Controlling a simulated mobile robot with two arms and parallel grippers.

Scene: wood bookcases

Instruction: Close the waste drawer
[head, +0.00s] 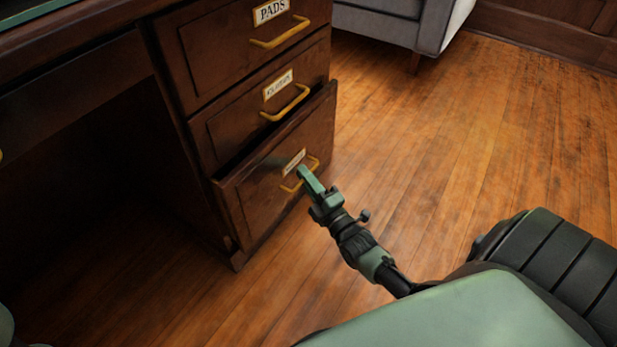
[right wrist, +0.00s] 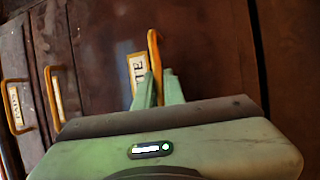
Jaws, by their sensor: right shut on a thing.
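The waste drawer (head: 262,190) is the bottom drawer of the dark wood desk pedestal. It stands partly pulled out, with a dark gap along its top edge. Its brass handle (head: 313,163) is partly hidden by my right gripper (head: 303,172), which is shut on it. In the right wrist view, the handle (right wrist: 153,45) rises from between the two green fingers of my right gripper (right wrist: 159,88). The drawer's label (right wrist: 138,70) is beside the handle, mostly hidden, with only its last letters showing. My left gripper is not in view.
The drawer above (head: 262,110) and the PADS drawer (head: 245,40) look shut, each with a brass handle. An open knee space is left of the pedestal. A grey sofa (head: 385,25) stands at the back. The wood floor (head: 480,130) to the right is clear.

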